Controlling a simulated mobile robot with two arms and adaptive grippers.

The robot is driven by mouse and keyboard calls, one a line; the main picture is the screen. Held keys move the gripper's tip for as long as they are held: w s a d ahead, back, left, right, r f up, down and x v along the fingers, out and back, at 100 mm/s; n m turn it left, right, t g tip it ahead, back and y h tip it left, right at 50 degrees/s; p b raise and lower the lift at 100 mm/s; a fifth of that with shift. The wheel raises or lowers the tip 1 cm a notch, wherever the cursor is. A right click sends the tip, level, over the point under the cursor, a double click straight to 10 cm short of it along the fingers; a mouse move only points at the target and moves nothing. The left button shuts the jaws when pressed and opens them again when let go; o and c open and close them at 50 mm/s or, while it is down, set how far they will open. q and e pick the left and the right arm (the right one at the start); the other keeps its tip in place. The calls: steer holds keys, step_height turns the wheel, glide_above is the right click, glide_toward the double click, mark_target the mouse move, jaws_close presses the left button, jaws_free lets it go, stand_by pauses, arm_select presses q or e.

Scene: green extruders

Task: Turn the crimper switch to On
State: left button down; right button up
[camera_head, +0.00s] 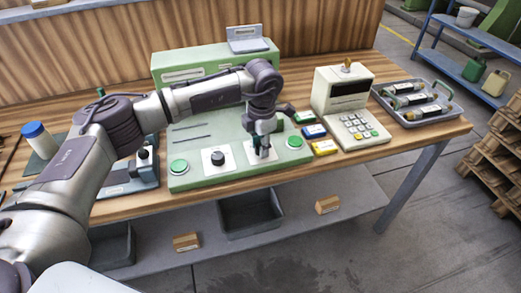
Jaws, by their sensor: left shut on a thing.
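A green machine (200,135) stands on the wooden table, with a sloping front panel. The panel carries a green button (179,166) at the left, a black knob (217,157) on a white plate, and another green button (295,142) at the right. Between the knob and the right button is a second white plate (259,157) with a small switch. My left gripper (263,152) points down over this plate and is shut on the switch, which its fingers mostly hide. The plate's labels and the switch's position are too small to read. My right gripper is out of view.
A cream keypad device (341,90) and small coloured boxes (325,148) sit right of the panel. A grey tray (432,118) with several cylinders is farther right. A blue-capped jar (38,138) stands at the left. A shelf with a dark bin (250,213) runs below.

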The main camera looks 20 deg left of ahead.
arm_select(q)
steer(key=shift+m+b, duration=0.5)
steer(key=shift+m, duration=0.3)
steer(key=c, duration=0.8)
jaws_free()
steer(key=r, duration=1.2)
steer(key=shift+s+d, duration=0.15)
steer(key=shift+s, duration=0.1)
